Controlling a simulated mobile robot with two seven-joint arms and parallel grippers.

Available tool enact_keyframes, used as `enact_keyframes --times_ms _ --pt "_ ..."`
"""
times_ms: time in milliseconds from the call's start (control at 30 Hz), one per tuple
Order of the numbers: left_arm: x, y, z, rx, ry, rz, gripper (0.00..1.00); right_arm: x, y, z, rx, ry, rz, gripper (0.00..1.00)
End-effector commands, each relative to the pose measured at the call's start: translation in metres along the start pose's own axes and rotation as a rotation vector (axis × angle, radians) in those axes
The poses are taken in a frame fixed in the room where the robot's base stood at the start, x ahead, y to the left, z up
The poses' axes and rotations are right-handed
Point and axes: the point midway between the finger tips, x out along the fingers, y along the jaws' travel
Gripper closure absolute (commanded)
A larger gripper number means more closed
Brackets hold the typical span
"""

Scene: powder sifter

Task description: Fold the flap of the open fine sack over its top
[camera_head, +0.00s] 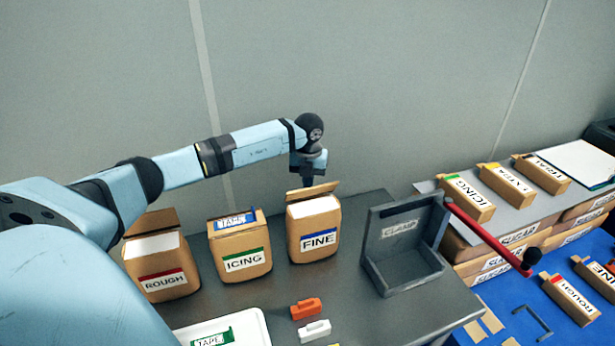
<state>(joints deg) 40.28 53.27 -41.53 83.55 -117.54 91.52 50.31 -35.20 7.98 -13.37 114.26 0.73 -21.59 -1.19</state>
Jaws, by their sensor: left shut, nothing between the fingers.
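The fine sack (319,243) is a brown paper sack with a blue-edged FINE label, upright on the grey bench. Its top is open and shows white inside, and its flap (325,189) stands up at the back edge. My left gripper (307,183) points down just behind and above the flap. It is shut and empty; its fingertips are partly hidden by the flap, so I cannot tell whether they touch it. My right gripper is not in view.
The icing sack (240,250), with a TAPE piece on top, and the open rough sack (160,268) stand to the left. A grey open box (410,275) with a red lever (485,235) is to the right. Orange (306,309) and white (314,331) small items lie in front.

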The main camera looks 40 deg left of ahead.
Motion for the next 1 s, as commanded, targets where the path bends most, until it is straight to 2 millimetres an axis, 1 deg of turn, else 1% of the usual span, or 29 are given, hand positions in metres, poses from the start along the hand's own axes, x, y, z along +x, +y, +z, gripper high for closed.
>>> enact_keyframes --times_ms 1000 --pt "0.0 -0.021 -0.036 0.001 0.0 0.001 1.0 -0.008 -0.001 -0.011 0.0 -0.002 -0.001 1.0"
